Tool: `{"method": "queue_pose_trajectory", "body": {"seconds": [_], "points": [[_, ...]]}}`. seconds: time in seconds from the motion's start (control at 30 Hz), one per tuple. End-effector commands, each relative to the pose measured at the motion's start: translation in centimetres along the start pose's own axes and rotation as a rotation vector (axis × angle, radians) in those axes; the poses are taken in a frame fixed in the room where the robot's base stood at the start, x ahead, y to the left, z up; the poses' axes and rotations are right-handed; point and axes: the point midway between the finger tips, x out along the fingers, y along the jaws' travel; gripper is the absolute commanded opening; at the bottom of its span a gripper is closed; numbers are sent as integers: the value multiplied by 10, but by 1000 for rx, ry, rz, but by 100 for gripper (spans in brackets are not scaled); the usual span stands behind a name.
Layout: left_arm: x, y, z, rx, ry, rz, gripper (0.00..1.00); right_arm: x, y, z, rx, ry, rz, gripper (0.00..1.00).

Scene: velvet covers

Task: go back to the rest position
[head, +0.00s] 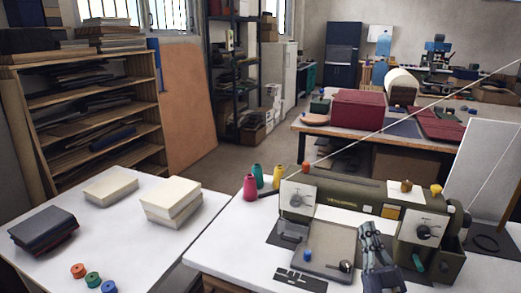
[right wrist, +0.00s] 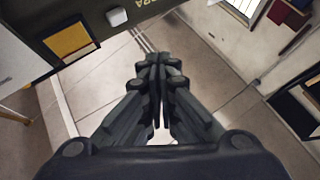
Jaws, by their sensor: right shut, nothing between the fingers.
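My right gripper (head: 369,236) shows in the head view low and right of the middle, in front of the olive-green machine (head: 345,193) on the white front table. It is shut and empty, with its fingers pointing away from me. In the right wrist view its fingertips (right wrist: 158,66) meet with nothing between them. A green part with lettering, a white knob and a yellow label fills the top left there. I cannot tell whether the gripper touches the machine. My left gripper is not in view.
A white table (head: 168,240) at left holds a cream book stack (head: 171,203), dark books (head: 43,231) and colored spools. Thread cones (head: 250,187) stand left of the machine. A wooden shelf (head: 95,130) and a table with red boxes (head: 362,110) stand behind. A floor gap separates the tables.

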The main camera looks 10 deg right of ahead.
Motion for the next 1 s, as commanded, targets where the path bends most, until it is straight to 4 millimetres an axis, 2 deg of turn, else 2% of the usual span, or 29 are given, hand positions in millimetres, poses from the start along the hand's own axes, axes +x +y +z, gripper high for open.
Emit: {"method": "queue_pose_trajectory", "body": {"seconds": [0.17, 0.27, 0.4, 0.53, 0.77, 1.0], "points": [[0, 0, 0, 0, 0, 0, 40, -14, -30, 26, 18, -161, -39, 0], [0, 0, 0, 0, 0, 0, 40, -32, -57, 48, 27, -317, -74, 0], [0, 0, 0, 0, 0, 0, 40, -65, -91, 73, 27, -536, -120, 0], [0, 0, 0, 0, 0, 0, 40, -103, -117, 88, 20, -735, -155, 0], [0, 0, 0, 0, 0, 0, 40, -178, -147, 95, -6, -1064, -197, 0], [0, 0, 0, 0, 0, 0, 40, -267, -161, 72, -45, -1413, -215, 0]]}}
